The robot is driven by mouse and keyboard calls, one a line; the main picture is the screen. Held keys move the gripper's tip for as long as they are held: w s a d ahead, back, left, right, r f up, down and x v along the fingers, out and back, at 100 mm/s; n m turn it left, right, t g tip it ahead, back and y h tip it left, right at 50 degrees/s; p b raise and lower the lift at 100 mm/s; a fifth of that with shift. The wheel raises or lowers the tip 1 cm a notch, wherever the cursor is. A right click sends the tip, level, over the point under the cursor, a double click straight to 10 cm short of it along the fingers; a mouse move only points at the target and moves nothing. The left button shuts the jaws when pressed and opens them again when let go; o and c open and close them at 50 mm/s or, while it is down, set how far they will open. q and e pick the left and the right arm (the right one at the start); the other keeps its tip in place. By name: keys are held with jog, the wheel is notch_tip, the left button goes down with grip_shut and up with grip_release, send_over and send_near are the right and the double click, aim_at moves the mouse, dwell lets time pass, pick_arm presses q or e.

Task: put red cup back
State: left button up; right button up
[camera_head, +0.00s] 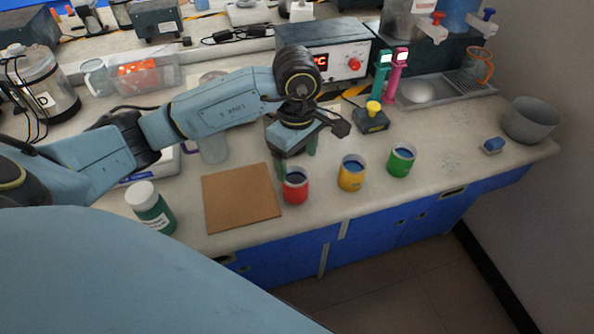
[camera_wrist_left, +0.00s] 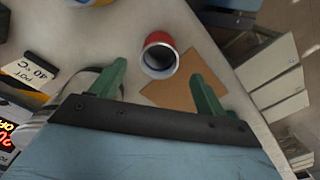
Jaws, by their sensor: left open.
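The red cup (camera_head: 295,188) stands upright on the counter at the right edge of the brown square board (camera_head: 240,197). I cannot tell whether it touches the board. In the head view my left gripper (camera_head: 297,166) is over and just behind the cup, green fingers pointing down. It is open and empty. In the left wrist view the red cup (camera_wrist_left: 158,54) shows beyond and between the spread fingertips (camera_wrist_left: 158,70), with the board (camera_wrist_left: 186,84) beside it. My right gripper is out of view.
A yellow cup (camera_head: 351,175) and a green cup (camera_head: 400,161) stand in a row to the right. A white-capped green bottle (camera_head: 152,210) stands left of the board. A grey instrument box (camera_head: 325,50) is behind my arm. The counter's front edge is close to the cups.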

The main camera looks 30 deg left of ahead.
pick_arm(q)
jog(key=shift+r, duration=2.2)
